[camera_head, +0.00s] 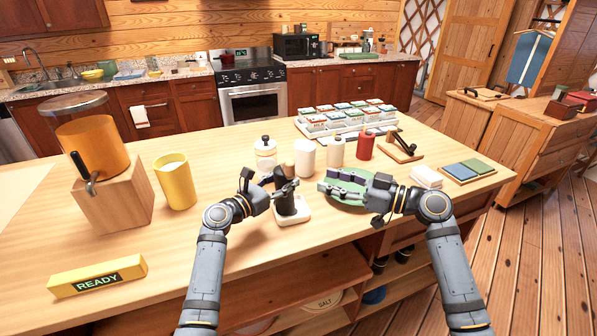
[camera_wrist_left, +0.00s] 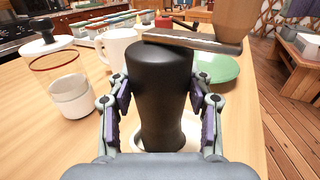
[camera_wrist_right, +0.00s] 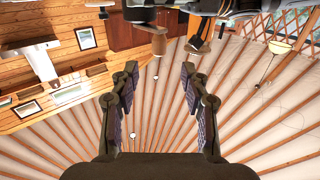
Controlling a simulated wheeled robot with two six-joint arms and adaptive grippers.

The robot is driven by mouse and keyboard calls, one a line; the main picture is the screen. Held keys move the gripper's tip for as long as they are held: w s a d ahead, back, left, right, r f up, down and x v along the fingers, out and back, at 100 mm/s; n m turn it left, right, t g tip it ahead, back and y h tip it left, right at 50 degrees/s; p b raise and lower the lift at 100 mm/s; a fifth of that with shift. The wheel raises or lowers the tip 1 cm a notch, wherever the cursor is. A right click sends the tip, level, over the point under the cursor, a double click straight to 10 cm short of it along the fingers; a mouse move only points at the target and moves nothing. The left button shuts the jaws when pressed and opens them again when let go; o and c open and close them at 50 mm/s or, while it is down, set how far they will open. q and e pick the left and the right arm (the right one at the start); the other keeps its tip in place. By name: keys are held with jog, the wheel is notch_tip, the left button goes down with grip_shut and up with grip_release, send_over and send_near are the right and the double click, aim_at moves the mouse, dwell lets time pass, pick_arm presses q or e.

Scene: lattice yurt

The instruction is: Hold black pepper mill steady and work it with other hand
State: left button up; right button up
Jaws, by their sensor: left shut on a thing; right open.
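The black pepper mill (camera_head: 290,207) stands upright on a small white base (camera_head: 303,216) near the table's front. A crank bar (camera_wrist_left: 190,40) with a wooden knob (camera_wrist_left: 237,15) sits on top of it in the left wrist view. My left gripper (camera_head: 278,190) is shut around the mill body (camera_wrist_left: 160,95), with a finger on either side. My right gripper (camera_head: 322,187) is open and empty, to the right of the mill and above a green plate (camera_head: 342,203). In the right wrist view, the gripper (camera_wrist_right: 160,85) has nothing between its fingers; the wooden knob (camera_wrist_right: 158,43) shows beyond them.
Behind the mill stand a glass jar (camera_head: 265,153), a white mug (camera_head: 304,158), a cream bottle (camera_head: 336,152) and a red bottle (camera_head: 366,145). A yellow pitcher (camera_head: 175,182) and a wooden block (camera_head: 115,200) stand left. A yellow READY sign (camera_head: 97,277) lies front left. The table between is clear.

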aim_at(292, 171)
jog(key=shift+g, duration=0.3)
jog(key=x, duration=1.1)
jog(key=shift+w+a+r, duration=0.25)
jog(key=shift+w+r, duration=0.05)
jog(key=shift+r, duration=0.05)
grip_shut()
jog(key=shift+s+a+m+t, duration=0.15)
jog(key=shift+a+m+t, duration=0.2)
jog(key=shift+t, duration=0.35)
jog(key=m+t+h, duration=0.2)
jog(key=shift+a+t, duration=0.4)
